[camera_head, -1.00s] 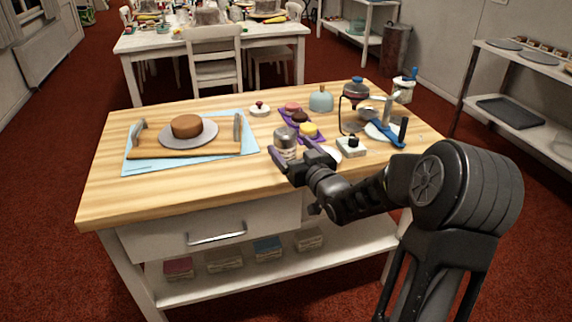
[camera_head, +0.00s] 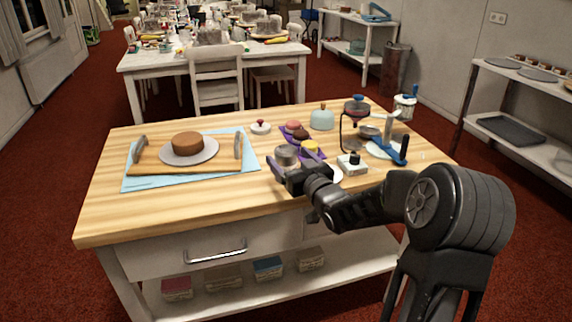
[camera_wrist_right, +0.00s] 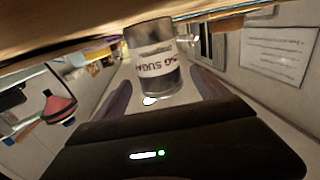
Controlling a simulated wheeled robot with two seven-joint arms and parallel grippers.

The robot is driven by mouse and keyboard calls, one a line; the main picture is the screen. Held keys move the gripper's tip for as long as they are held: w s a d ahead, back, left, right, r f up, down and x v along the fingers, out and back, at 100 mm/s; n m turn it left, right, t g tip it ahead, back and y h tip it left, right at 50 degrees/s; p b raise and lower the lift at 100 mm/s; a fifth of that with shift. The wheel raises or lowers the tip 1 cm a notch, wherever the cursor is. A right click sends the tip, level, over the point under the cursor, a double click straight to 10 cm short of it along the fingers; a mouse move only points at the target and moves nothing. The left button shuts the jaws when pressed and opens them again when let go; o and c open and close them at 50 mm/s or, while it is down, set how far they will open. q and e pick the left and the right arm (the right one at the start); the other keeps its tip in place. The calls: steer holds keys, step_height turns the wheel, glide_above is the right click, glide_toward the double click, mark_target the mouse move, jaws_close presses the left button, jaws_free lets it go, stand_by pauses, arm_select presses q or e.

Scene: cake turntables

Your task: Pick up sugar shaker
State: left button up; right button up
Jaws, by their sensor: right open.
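The sugar shaker (camera_head: 286,155) is a small clear jar with a grey metal lid, standing near the front of the wooden worktop. In the right wrist view the shaker (camera_wrist_right: 152,62) shows its "SUGAR" label, between the two dark fingers. My right gripper (camera_head: 287,170) is open around the shaker's near side, and its body hides the lower part of the jar in the head view. I cannot tell whether either finger touches the glass. My left gripper is not in view.
Close behind and right of the shaker is a purple tray (camera_head: 319,155) with small cakes. A white square-based item (camera_head: 351,165) stands to the right. A cake (camera_head: 187,142) on a grey plate sits left on a board. The worktop (camera_head: 200,205) is clear front left.

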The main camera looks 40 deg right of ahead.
steer(key=shift+w, duration=0.1)
steer(key=w, duration=0.5)
steer(key=shift+d, duration=0.4)
steer(key=shift+c, duration=0.3)
steer(key=c, duration=1.7)
